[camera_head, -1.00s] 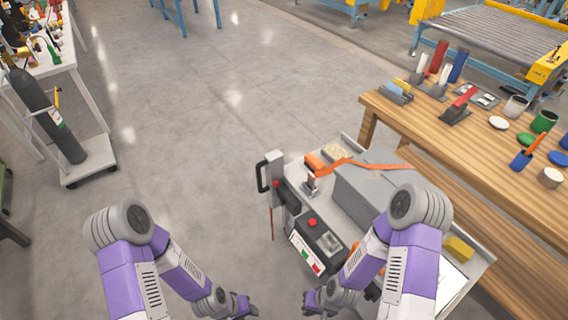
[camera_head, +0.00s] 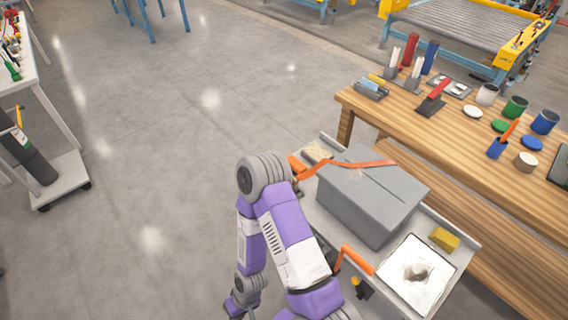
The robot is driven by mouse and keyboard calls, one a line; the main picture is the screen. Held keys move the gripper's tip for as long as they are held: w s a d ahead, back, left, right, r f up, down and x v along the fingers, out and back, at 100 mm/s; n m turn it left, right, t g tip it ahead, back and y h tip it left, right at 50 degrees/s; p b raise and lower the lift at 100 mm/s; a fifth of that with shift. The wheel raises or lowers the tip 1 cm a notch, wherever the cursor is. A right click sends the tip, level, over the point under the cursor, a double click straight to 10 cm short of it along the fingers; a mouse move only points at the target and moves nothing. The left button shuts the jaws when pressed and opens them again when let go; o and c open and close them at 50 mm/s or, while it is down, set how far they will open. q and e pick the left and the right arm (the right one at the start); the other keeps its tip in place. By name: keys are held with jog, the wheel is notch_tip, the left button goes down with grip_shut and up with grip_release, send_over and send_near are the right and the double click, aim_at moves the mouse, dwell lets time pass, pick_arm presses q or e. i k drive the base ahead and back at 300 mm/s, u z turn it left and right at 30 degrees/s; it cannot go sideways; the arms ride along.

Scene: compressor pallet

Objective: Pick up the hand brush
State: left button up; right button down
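I cannot clearly make out the hand brush. A grey piece with a red handle (camera_head: 434,97) stands on the wooden workbench, and a pale tan piece (camera_head: 318,152) lies at the far left corner of the cart; I cannot tell whether either is the brush. My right arm hides the cart's near left part. My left gripper is out of view.
The cart (camera_head: 465,252) carries a large grey box (camera_head: 365,200), an orange strap (camera_head: 345,165), an orange handle (camera_head: 358,260) and a yellow block (camera_head: 443,238). The workbench (camera_head: 400,130) holds cups and lids. Open floor (camera_head: 150,170) lies to the left.

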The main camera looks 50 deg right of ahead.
aim_at(297, 166)
jog(key=i, duration=2.95)
jog(key=z, duration=4.2)
